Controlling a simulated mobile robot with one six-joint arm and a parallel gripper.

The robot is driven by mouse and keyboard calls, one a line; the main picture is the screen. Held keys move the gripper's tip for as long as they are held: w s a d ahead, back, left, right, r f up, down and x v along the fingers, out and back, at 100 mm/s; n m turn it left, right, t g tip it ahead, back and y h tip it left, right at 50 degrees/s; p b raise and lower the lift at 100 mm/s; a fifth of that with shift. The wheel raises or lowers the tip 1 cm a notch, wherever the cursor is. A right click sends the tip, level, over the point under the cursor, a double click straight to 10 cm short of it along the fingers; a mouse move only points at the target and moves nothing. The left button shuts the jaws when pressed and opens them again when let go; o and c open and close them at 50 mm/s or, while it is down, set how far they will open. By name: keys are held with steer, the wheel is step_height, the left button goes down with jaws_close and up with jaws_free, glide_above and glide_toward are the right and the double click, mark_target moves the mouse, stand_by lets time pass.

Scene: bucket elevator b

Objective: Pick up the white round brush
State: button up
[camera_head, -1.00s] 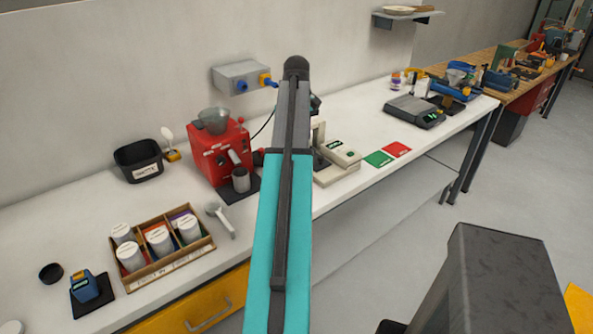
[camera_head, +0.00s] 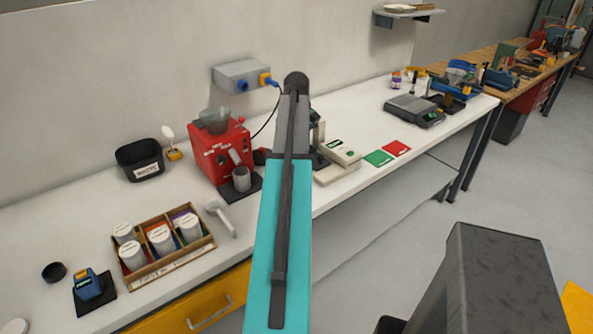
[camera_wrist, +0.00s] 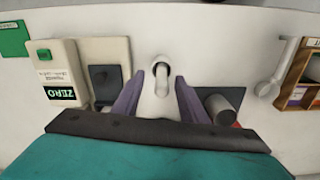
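In the wrist view a pale, rounded object with a looped top (camera_wrist: 161,78) shows between the fingers of my gripper (camera_wrist: 161,88); it looks like the white round brush. The two purple-grey fingers stand apart, one on each side of it. I cannot tell whether they touch it. Its lower part is cut off by the gripper body. In the head view my arm hides this spot and the fingers. A separate white, spoon-shaped item (camera_head: 167,132) stands in a small yellow holder by the wall.
The red grinder (camera_head: 220,152) with its grey cup (camera_head: 241,179) is left of my arm. A beige device (camera_head: 338,155) is close on the right. A wooden tray (camera_head: 152,212) of white canisters and a white scoop (camera_head: 221,219) are nearer. A black bin (camera_head: 139,160) stands by the wall.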

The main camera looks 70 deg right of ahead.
steer(key=shift+w+f+p, duration=0.2)
steer(key=shift+f+p, duration=0.4)
steer(key=shift+f, duration=1.55)
jaws_close()
steer(key=shift+r, duration=0.1)
steer(key=shift+r+b, duration=1.2)
steer(key=shift+r, duration=3.7)
